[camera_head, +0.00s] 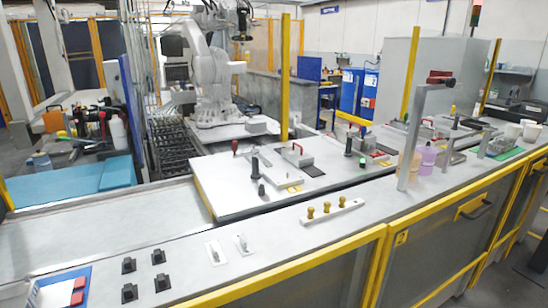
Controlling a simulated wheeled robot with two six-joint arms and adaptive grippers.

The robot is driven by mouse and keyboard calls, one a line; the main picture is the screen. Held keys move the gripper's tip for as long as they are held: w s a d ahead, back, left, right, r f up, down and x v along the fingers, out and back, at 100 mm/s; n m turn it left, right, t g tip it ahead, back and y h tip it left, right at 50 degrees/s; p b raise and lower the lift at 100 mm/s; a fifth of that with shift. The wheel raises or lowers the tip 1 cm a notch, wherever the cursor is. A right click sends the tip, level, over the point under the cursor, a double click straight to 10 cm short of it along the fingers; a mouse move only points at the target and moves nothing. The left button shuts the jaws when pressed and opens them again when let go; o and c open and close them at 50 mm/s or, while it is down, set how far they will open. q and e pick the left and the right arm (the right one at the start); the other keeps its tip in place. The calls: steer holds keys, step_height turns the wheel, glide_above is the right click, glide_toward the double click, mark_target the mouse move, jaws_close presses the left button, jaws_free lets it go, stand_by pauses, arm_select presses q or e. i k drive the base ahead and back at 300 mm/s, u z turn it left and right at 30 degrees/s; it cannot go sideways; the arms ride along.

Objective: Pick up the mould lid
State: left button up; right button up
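No part is plainly marked as the mould lid. A likely candidate is a grey block with a handle on top (297,155), sitting on the white work plate (225,195) in the middle of the bench. A second, similar grey block (362,145) sits further right, near a black upright handle. I cannot tell which of these, if either, is the lid. Neither of my grippers shows in the head view.
Small black blocks (129,293) and a blue tray (62,288) lie at the front left. A bar with wooden knobs (333,211) lies at the front middle. A grey upright post (410,140) and cups (428,160) stand right. A yellow post (285,80) rises behind the plate.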

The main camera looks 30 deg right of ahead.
mark_target(299, 158)
steer(key=u, duration=2.95)
steer(key=k, duration=2.25)
steer(key=z, duration=1.6)
